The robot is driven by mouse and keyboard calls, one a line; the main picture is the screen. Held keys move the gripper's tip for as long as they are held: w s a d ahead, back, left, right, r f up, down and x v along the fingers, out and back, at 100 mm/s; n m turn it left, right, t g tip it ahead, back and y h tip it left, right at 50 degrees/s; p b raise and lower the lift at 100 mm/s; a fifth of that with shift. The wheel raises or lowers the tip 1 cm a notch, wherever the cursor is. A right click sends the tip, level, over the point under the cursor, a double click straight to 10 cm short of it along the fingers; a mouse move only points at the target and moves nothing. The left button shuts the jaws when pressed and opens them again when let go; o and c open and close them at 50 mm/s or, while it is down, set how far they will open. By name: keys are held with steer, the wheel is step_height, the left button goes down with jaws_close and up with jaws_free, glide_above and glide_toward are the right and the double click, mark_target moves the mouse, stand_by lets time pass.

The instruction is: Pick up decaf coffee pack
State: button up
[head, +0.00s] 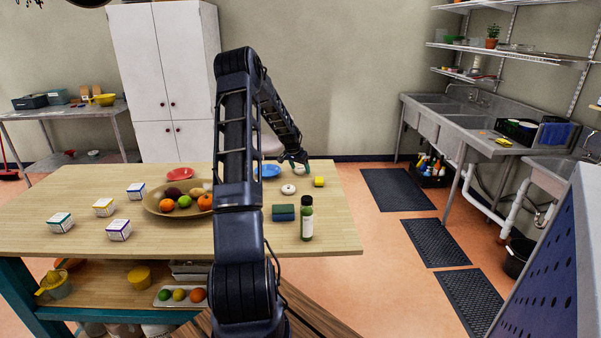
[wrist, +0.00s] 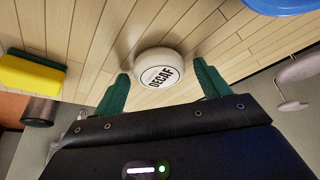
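The decaf coffee pack (wrist: 158,69) is a round white puck with a black "DECAF" label. In the wrist view it sits on the wooden table top, centred ahead of the gap between my green fingertips. My gripper (wrist: 160,82) is open, with one finger on each side of the pack and space between.
A yellow-green sponge (wrist: 32,75) lies left of the pack in the wrist view; a blue plate (wrist: 285,5) is at upper right.

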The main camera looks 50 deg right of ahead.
steer(key=c, duration=0.8)
steer(key=shift+c, duration=0.2)
steer(key=shift+r, duration=0.15)
